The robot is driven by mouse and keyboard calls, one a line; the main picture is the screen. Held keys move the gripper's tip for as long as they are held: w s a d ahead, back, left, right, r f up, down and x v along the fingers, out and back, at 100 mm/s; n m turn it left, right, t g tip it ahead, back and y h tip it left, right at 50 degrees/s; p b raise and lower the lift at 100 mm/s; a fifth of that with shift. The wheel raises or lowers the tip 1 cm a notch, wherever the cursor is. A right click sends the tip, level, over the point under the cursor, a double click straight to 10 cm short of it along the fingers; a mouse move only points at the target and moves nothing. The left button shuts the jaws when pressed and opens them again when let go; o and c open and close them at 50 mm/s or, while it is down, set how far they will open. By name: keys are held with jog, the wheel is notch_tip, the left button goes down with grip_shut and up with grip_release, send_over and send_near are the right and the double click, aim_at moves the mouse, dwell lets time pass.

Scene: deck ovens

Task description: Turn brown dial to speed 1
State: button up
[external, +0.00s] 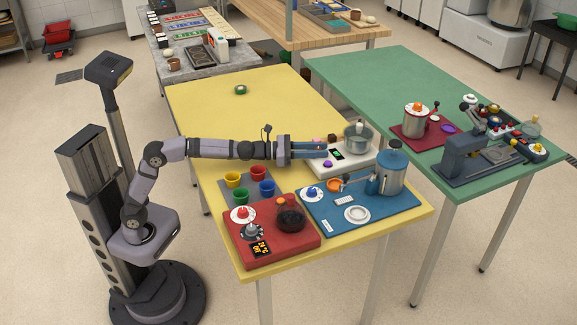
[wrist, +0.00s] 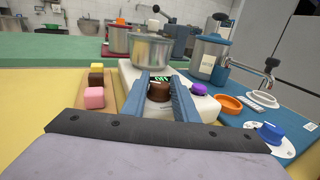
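The brown dial (wrist: 159,91) stands on the front of a white appliance (wrist: 200,106), below a small green-lit display (wrist: 160,77). In the wrist view it lies between the two blue fingers of my gripper (wrist: 161,88). The fingers are apart, one on each side of it; whether they touch it I cannot tell. A purple dial (wrist: 198,89) sits just right of the right finger. In the external view my gripper (external: 322,149) reaches level over the white appliance (external: 362,160), and the brown dial is hidden there. No speed marks are readable.
A metal pot (wrist: 150,50) stands on the appliance behind the dials. Pink, brown and yellow cubes lie on a wooden board (wrist: 107,90) to the left. The far-left yellow tabletop (external: 205,105) is mostly clear.

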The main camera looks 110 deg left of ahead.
jog(key=c, duration=0.3)
jog(key=p, duration=0.1)
jog(key=h+p, duration=0.1)
jog(key=p, duration=0.1)
jog(key=shift+a+r+m+t, duration=0.1)
jog(key=shift+r+m+t, duration=0.2)
jog(key=shift+m, duration=0.1)
jog(key=shift+h+p, duration=0.4)
jog(key=shift+p, duration=0.3)
jog(key=m+h+p, duration=0.1)
jog(key=p, duration=0.2)
jog(key=shift+h, duration=0.3)
jog(key=m+h+p, duration=0.3)
jog(key=h+p, duration=0.2)
jog(key=p, duration=0.1)
jog(key=shift+m+t+p, duration=0.4)
jog(key=m+h+p, duration=0.2)
jog(key=h+p, duration=0.1)
jog(key=shift+f+g+p, duration=0.2)
jog(key=shift+g+p, duration=0.1)
jog(key=shift+h, duration=0.3)
